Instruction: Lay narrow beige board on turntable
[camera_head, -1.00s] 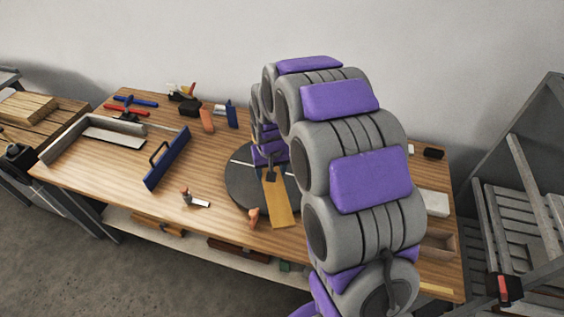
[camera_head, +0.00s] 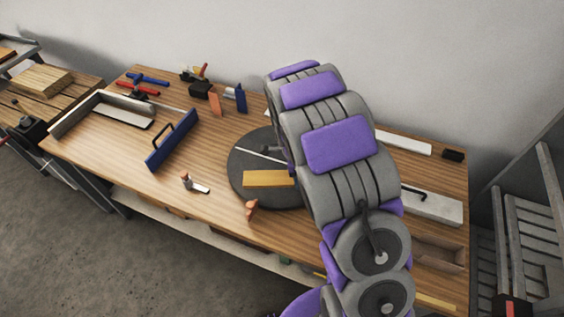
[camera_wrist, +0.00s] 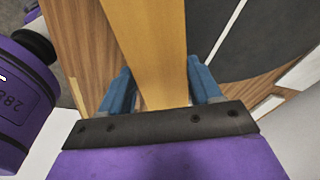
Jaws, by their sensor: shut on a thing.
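The narrow beige board (camera_head: 268,179) shows in the head view, lengthwise left to right over the front half of the dark round turntable (camera_head: 240,165). Its right end disappears behind my arm. In the wrist view the board (camera_wrist: 150,40) runs up between the blue fingers of my gripper (camera_wrist: 161,82), which is shut on it. The turntable (camera_wrist: 265,35) shows at the upper right there. My gripper is hidden by my arm in the head view. I cannot tell whether the board touches the turntable.
A small scraper (camera_head: 193,184) and an orange tool (camera_head: 251,210) sit near the front. A pale block (camera_head: 430,207) stands at the right.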

